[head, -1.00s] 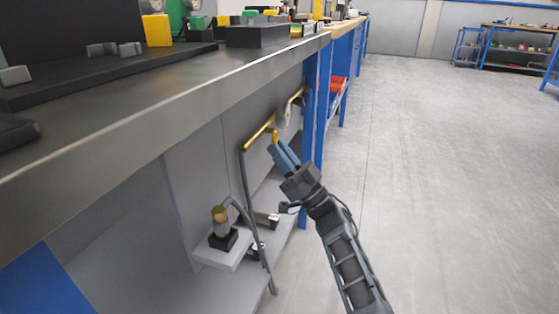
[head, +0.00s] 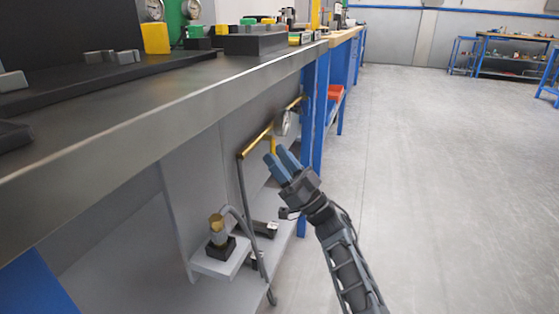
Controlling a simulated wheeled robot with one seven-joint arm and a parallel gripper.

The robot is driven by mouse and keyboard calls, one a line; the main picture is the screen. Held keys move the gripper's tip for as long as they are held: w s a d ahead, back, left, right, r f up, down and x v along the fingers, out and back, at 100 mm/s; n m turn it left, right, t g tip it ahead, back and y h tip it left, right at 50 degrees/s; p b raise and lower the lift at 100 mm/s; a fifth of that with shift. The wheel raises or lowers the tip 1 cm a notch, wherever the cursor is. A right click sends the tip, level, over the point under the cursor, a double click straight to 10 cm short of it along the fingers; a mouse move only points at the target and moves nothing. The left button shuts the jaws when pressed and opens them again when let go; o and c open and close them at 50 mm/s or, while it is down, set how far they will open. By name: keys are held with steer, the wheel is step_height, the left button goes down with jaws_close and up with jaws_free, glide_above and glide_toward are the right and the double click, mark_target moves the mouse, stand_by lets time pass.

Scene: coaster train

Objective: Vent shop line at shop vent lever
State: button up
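A brass pipe (head: 262,138) runs under the front edge of the workbench. A short yellow lever (head: 273,145) hangs below it, beside a round gauge (head: 282,122); I take this as the shop vent lever. My gripper (head: 277,156) is right at the lever's lower end, with its two blue fingers spread apart and nothing clearly held. The fingertips partly hide the lever's lower end. I cannot tell whether they touch it or whether the lever lies between them.
The dark workbench top (head: 130,115) overhangs the pipe. A grey bent hose (head: 246,205) drops from the pipe's near end. A small shelf (head: 215,264) carries a brass fitting (head: 217,227). A blue bench leg (head: 308,110) stands just behind. Open floor (head: 440,190) lies to the right.

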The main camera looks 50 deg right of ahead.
steer(key=a+p+v, duration=0.1)
steer(key=v, duration=0.6)
steer(key=shift+s+d+f, duration=0.25)
steer(key=shift+d+f, duration=0.1)
steer(key=shift+d, duration=0.2)
